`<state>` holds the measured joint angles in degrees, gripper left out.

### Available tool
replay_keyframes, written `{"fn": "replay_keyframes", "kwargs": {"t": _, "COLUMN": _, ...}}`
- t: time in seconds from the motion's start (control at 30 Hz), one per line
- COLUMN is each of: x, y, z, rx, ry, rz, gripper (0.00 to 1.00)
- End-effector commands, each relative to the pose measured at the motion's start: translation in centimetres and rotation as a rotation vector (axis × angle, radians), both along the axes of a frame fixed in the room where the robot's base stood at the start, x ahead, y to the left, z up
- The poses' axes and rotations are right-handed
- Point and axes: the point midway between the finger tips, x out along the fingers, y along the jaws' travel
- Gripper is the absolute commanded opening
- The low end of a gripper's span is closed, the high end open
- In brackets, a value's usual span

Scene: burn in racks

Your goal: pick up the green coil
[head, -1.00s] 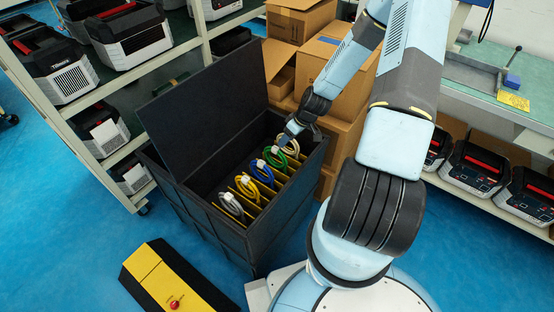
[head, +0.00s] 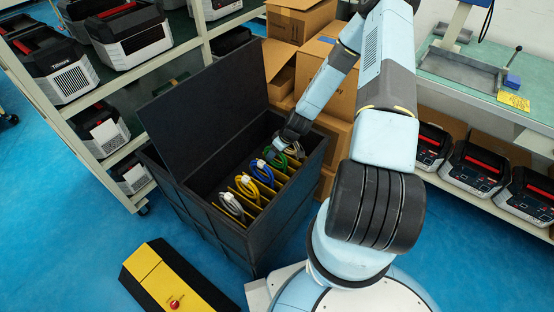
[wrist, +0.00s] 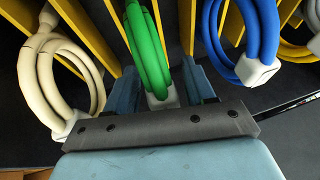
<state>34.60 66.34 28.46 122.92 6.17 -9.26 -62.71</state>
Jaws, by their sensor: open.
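The green coil (wrist: 147,50) hangs between yellow dividers in the middle of the wrist view, with a pale clip (wrist: 163,98) at its near end. In the head view the green coil (head: 273,156) is partly hidden by my arm's end. My gripper (wrist: 160,90) is open, with one blue finger on each side of the coil's clip end. I cannot tell whether either finger touches it. In the head view my gripper (head: 279,146) is down inside the open black bin (head: 228,224), mostly hidden by my wrist.
A cream coil (wrist: 62,75) is left of the green one and a blue coil (wrist: 243,45) is right of it, both close to the fingers. Yellow dividers (wrist: 187,22) stand between them. The bin's raised lid (head: 205,115) and cardboard boxes (head: 300,62) are nearby.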

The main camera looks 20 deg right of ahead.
Motion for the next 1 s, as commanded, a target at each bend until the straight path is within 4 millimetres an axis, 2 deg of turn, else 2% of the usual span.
{"fn": "replay_keyframes", "kwargs": {"t": 0.33, "x": 0.09, "y": 0.20, "z": -0.46, "rx": 0.000, "ry": 0.000, "rz": 0.001, "gripper": 0.53}}
{"fn": "replay_keyframes", "kwargs": {"t": 0.87, "x": 0.08, "y": 0.21, "z": -0.44, "rx": 0.001, "ry": 0.000, "rz": 0.001, "gripper": 0.02}}
{"fn": "replay_keyframes", "kwargs": {"t": 1.0, "x": 0.09, "y": 0.22, "z": -0.43, "rx": 0.000, "ry": 0.000, "rz": 0.002, "gripper": 0.00}}
